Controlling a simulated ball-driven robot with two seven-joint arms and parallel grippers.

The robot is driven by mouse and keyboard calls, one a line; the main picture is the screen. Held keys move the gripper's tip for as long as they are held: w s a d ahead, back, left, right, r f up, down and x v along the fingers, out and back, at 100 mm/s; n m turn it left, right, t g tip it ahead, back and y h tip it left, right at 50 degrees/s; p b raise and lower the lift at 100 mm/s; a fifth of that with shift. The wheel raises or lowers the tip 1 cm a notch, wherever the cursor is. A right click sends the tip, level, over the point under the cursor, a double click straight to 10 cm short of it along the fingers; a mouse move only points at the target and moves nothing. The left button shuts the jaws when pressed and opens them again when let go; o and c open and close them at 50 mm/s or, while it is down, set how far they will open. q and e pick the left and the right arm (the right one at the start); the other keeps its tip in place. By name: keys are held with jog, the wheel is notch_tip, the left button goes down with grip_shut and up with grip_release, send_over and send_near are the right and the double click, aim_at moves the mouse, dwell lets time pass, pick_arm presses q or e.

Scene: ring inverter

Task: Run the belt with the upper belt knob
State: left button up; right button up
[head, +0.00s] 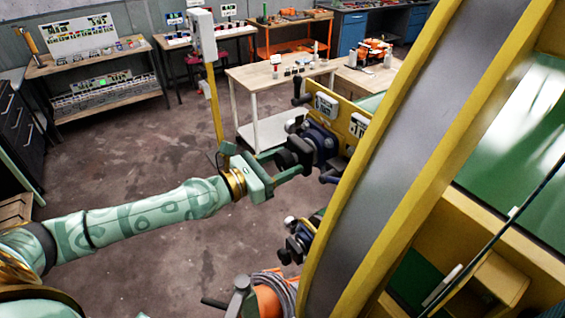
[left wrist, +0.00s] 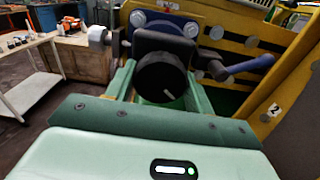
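The upper belt knob (left wrist: 163,78) is a round black knob with a white pointer mark, on a dark blue mount on the yellow machine frame. In the left wrist view it sits between the two green fingers of my left gripper (left wrist: 161,88), which lie close along its sides and look shut on it. In the head view my left gripper (head: 283,160) reaches the upper knob's mount (head: 320,140) from the left, and the fingers partly hide the knob. A similar lower knob unit (head: 300,242) is below, clear of the gripper. My right gripper is out of view.
The large yellow and grey ring (head: 385,170) stands close on the right. A blue-handled lever (left wrist: 245,67) projects just right of the knob. An orange part with coiled cable (head: 272,295) is below. Bare floor (head: 130,150) lies left; a white-legged table (head: 270,85) stands behind.

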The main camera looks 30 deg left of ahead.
pick_arm(q)
jog(key=o, duration=0.3)
jog(key=shift+o, duration=0.2)
jog(key=b+v, duration=0.2)
jog(key=v, duration=1.4)
jog(key=shift+a, duration=0.2)
jog(key=shift+s, duration=0.1)
